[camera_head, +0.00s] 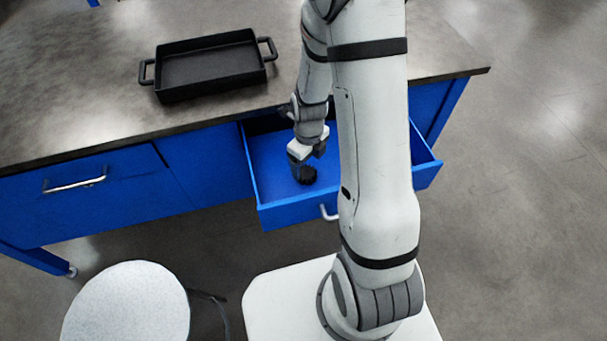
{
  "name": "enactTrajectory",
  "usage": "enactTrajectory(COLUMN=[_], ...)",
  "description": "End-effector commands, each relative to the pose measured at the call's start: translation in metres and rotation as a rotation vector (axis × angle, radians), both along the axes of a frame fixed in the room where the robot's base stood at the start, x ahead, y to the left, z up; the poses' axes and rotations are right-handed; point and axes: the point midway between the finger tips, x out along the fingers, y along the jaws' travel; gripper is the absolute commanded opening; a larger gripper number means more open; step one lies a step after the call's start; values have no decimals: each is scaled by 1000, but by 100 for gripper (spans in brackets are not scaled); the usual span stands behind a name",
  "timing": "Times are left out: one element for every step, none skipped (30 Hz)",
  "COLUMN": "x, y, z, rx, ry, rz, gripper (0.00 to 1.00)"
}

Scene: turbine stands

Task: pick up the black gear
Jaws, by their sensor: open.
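The black gear (308,175) lies in the open blue drawer (279,217), toward its front left part. It is small and dark, and its upper side is partly covered by my gripper. My gripper (302,168) reaches down into the drawer from above, with its fingers right at the gear. The jaws are open. I cannot tell whether the fingers touch the gear or stand on both sides of it. My arm hides the right middle of the drawer.
A black tray with two handles (160,93) stands on the grey worktop (60,110) above the drawer. A closed blue drawer (100,190) is at the left. A round white stool (125,305) stands on the floor at lower left. The floor at right is clear.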

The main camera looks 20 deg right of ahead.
Motion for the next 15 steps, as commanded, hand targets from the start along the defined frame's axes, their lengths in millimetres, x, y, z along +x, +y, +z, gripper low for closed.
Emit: enactTrajectory(x=[0, 0, 1, 1, 1, 2, 2, 2, 2, 2, 2, 2, 2, 2, 2], y=[1, 2, 3, 4, 4, 4, 4, 4, 4, 4, 4, 4, 4, 4, 4], z=[-7, -11, -16, -20, -24, -30, -34, -37, -40, -42, -44, -45, -45, -46, -46], rx=[0, 0, 0, 0, 0, 0, 0, 0, 0, 0, 0, -1, -1, 0, 0], ry=[4, 5, 4, 5, 4, 4, 4, 4, 2, 1, 1, 1, 1, 0, 0], rz=[1, 2, 2, 3, 3, 2, 2, 2, 2, 2, 2, 2, 2, 2, 3], gripper=[79, 79, 79, 79, 79, 79, 79, 79, 79, 79, 79, 79, 79, 79, 79])
